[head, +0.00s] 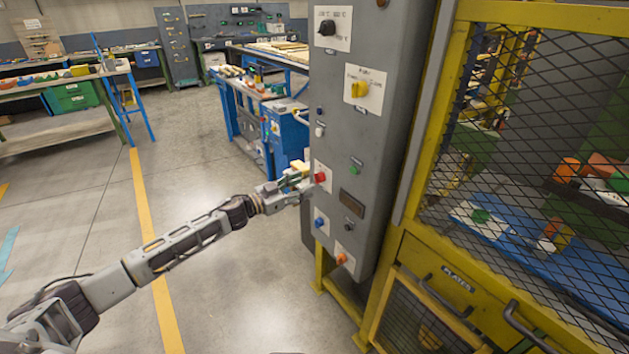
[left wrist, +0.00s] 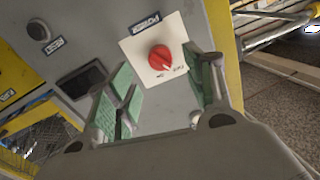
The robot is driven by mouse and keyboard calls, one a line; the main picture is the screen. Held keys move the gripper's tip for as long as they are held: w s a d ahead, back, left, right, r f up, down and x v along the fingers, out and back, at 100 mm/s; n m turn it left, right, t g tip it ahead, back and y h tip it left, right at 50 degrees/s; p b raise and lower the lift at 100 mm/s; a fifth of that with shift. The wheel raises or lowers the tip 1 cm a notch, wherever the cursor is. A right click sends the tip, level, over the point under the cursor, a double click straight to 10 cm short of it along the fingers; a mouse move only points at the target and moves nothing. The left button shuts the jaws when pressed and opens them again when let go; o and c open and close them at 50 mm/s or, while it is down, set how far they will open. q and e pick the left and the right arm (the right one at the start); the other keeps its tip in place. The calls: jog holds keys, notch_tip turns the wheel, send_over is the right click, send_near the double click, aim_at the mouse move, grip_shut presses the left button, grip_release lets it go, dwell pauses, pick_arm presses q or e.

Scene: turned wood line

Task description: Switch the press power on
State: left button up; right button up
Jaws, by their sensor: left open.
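The grey press control panel (head: 375,130) stands right of centre in the head view. Its red power knob (head: 320,177) sits low on its left side. In the left wrist view the red knob (left wrist: 160,58) is on a white plate labelled POWER, with the picture turned over. My left gripper (head: 299,182) is at the panel, close to the knob. In the left wrist view its green-padded fingers (left wrist: 166,88) are open and empty, with the knob beyond the gap between them. I cannot tell whether they touch the panel. My right gripper is not in view.
The panel also carries a yellow selector (head: 359,89), a black knob (head: 327,27), a green button (head: 355,167), a blue button (head: 319,222) and an orange button (head: 341,258). A yellow mesh guard (head: 455,110) stands to the right. The floor at left is open.

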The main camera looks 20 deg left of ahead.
aim_at(315, 179)
pick_arm(q)
jog(key=shift+x, duration=2.25)
jog(key=shift+w+d, duration=0.3)
jog(key=shift+w, duration=0.1)
jog(key=c, duration=1)
